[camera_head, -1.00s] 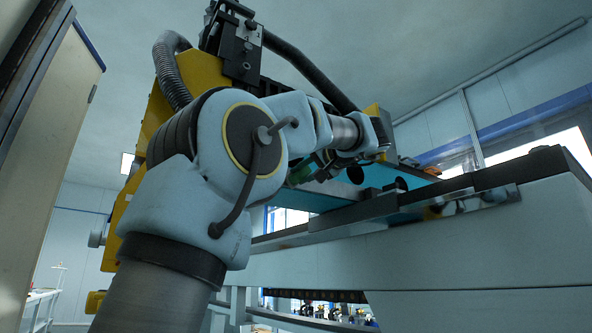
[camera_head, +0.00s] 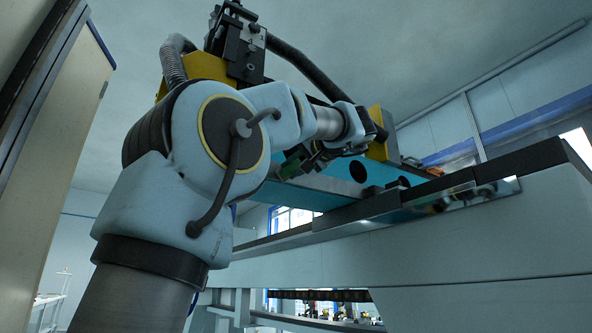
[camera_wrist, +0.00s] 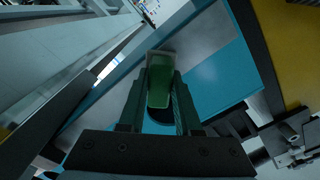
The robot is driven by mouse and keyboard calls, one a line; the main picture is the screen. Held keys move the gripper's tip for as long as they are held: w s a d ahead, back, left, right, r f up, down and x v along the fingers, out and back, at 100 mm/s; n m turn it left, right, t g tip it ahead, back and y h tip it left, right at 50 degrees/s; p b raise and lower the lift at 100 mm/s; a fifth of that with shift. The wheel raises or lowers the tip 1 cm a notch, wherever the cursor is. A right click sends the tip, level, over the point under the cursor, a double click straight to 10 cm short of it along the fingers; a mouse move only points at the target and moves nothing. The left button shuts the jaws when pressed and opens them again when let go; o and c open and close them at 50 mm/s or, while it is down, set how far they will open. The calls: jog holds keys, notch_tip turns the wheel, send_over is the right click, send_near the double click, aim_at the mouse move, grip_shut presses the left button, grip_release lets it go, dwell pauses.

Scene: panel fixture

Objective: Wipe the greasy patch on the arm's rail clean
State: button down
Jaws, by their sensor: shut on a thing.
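My gripper (camera_wrist: 157,95) is shut on a green block (camera_wrist: 160,78), held between its two dark fingers; the block has a pale grey far end. In the head view the green block (camera_head: 291,166) shows small and partly hidden by my wrist, in front of a blue beam (camera_head: 318,188). In the wrist view the blue beam (camera_wrist: 215,85) lies behind the block. Its upper part there shows a dull grey area (camera_wrist: 205,45); I cannot tell whether this is grease or reflection. I cannot tell whether the block touches the beam.
A long pale machine bed (camera_head: 440,245) with a dark and shiny rail edge (camera_head: 420,205) runs below and right of the gripper. A yellow part (camera_head: 378,135) stands at the beam's right end. A tall cabinet (camera_head: 60,130) stands at the left.

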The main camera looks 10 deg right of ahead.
jog(key=shift+a, duration=0.25)
jog(key=shift+b+v, duration=0.65)
jog(key=shift+v, duration=2.3)
jog(key=shift+d, duration=0.2)
jog(key=shift+b+v, duration=0.3)
jog(key=shift+v, duration=1.15)
